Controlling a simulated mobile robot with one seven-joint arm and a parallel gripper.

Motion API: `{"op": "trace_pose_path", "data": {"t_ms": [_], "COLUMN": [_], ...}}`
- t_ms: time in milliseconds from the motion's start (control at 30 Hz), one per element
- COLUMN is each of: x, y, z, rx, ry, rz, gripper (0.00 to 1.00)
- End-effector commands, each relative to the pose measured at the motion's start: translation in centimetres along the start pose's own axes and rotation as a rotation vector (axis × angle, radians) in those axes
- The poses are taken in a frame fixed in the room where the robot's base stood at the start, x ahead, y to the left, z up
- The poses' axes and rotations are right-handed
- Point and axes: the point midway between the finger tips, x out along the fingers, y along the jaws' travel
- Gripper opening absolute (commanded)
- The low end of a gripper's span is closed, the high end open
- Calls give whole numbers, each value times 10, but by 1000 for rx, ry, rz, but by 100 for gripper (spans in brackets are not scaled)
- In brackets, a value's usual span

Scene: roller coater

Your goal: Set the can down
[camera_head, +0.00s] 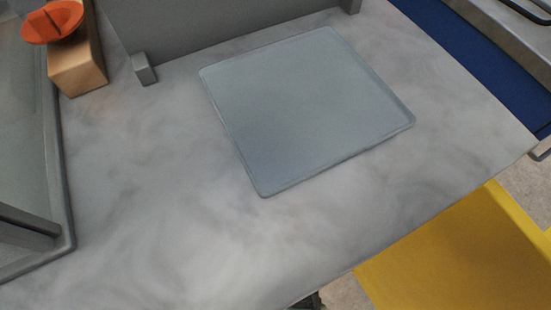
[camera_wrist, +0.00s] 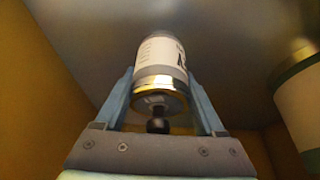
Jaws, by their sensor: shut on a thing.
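The can (camera_wrist: 158,52) shows in the wrist view, with a white label, dark print and a gold-coloured band near the end towards me. My gripper (camera_wrist: 160,82) is shut on it, with one blue-grey finger on each side. The can points away from the gripper, and its far end is partly in shade. I cannot tell from this view what lies beneath it or whether it touches anything. Neither the can nor my gripper is in the head view.
In the head view a flat grey tray (camera_head: 305,110) lies empty on a marbled counter (camera_head: 150,210). An orange-topped wooden block (camera_head: 78,62) and a framed panel (camera_head: 58,190) stand left. A yellow object (camera_head: 470,260) is below the counter edge. Another can-like container (camera_wrist: 300,100) is right in the wrist view.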

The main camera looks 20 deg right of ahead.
Motion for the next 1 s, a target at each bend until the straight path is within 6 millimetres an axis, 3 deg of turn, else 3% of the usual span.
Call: {"op": "trace_pose_path", "data": {"t_ms": [100, 467, 500, 633, 1000], "x": [19, 21, 21, 21, 21], "y": [0, 0, 0, 0, 0], "z": [8, 9, 10, 10, 10], "rx": [0, 0, 0, 0, 0], "ry": [0, 0, -1, -1, -1], "rz": [-1, -1, -1, -1, -1], "gripper": [3, 3, 75, 98, 100]}}
